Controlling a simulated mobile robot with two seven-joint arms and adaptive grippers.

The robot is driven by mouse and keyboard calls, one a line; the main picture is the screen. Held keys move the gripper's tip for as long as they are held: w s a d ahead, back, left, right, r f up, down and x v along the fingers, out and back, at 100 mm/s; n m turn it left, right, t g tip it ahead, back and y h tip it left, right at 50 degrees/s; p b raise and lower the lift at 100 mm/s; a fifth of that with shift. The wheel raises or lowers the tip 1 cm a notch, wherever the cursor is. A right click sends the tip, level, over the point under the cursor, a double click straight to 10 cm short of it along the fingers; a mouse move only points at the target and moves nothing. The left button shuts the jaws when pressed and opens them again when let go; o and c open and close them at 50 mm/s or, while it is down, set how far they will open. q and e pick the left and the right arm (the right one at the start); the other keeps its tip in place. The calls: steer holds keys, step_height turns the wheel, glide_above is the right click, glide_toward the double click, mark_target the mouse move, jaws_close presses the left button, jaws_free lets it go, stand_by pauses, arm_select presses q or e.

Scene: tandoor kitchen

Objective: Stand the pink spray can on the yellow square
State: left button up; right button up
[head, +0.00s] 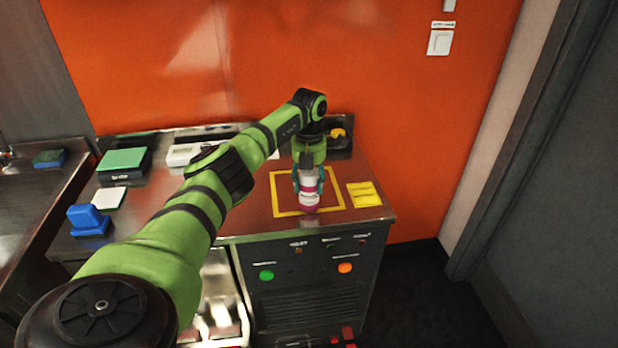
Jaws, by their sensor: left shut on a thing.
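The pink spray can (309,198) has a white label band and a dark top. It is upright at the front part of the yellow square (335,187), an outline on the counter top. My left gripper (308,184) reaches down from above and is shut on the can. I cannot tell whether the can's base touches the counter or hangs just above it. My left arm hides part of the counter behind it. My right gripper is not in view.
A yellow pad (364,194) lies right of the square. A green-topped box (122,162), a white square (108,198) and a blue block (88,219) are at the left. A white device (186,153) and a dark item with a yellow knob (338,136) stand at the back.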

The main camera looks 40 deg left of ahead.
arm_select(q)
steer(key=shift+d, duration=0.1)
steer(key=shift+f, duration=0.15)
steer(key=o, duration=1.3)
steer(key=shift+o, duration=0.2)
